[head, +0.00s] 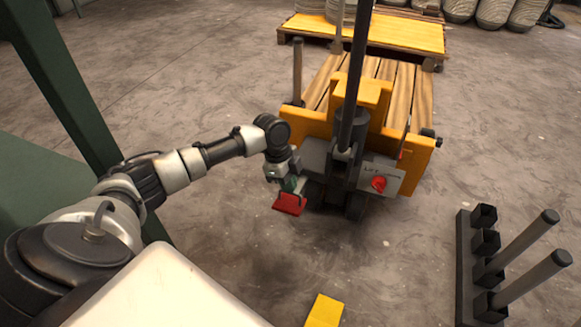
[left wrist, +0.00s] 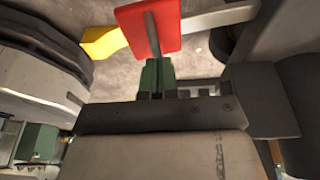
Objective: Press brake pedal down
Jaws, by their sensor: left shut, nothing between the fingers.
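The red brake pedal (head: 290,204) sticks out low at the near left side of the yellow and grey lift cart (head: 405,178). My left gripper (head: 292,186) is right at the pedal, with its green fingertips just above and behind the red plate in the head view. In the left wrist view the red pedal (left wrist: 158,28) lies just beyond the shut green fingers (left wrist: 156,76), with nothing held between them. I cannot tell whether the fingertips touch the pedal. My right gripper is not in view.
A black upright handle (head: 354,70) rises from the cart, with a red knob (head: 379,183) beside it. A dark rack with grey posts (head: 525,247) stands at the right. A yellow piece (head: 325,311) is at the bottom. A green post (head: 62,75) stands left.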

